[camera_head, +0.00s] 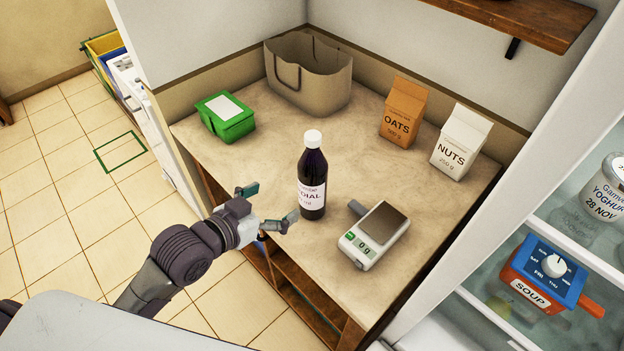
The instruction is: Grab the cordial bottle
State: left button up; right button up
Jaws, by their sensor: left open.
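The cordial bottle (312,178) stands upright on the counter. It is dark with a white cap and a pale label that reads in part "DIAL". My left gripper (272,204) comes in from the left at the counter's near left edge. Its two fingers are spread, with nothing between them, and point toward the bottle. The lower fingertip is close to the left of the bottle's base; I cannot tell whether it touches. My right gripper is not in view.
A kitchen scale (374,236) stands close to the right of the bottle. Behind are a green box (226,118), a beige bag (310,75), an oats carton (403,112) and a nuts carton (461,142). An open fridge (590,262) is at right. Counter between bottle and bag is clear.

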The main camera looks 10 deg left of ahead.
aim_at(302, 186)
pick_arm(q)
jog(key=p+x, duration=0.1)
jog(key=x, duration=0.7)
jog(key=shift+f, duration=0.1)
jog(key=x, duration=0.1)
jog(key=p+x, duration=0.1)
jog(key=x, duration=0.2)
jog(key=shift+w+d+f+p, duration=0.1)
jog(key=shift+d+f+p, duration=0.25)
jog(key=shift+d+p, duration=0.05)
jog(key=shift+w+d+f, duration=0.1)
jog(key=shift+w+f, duration=0.05)
jog(key=shift+w, duration=0.05)
jog(key=c, duration=1.7)
grip_shut()
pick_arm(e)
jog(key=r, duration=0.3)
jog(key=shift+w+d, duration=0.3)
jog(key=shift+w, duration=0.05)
pick_arm(q)
jog(key=shift+r, duration=0.2)
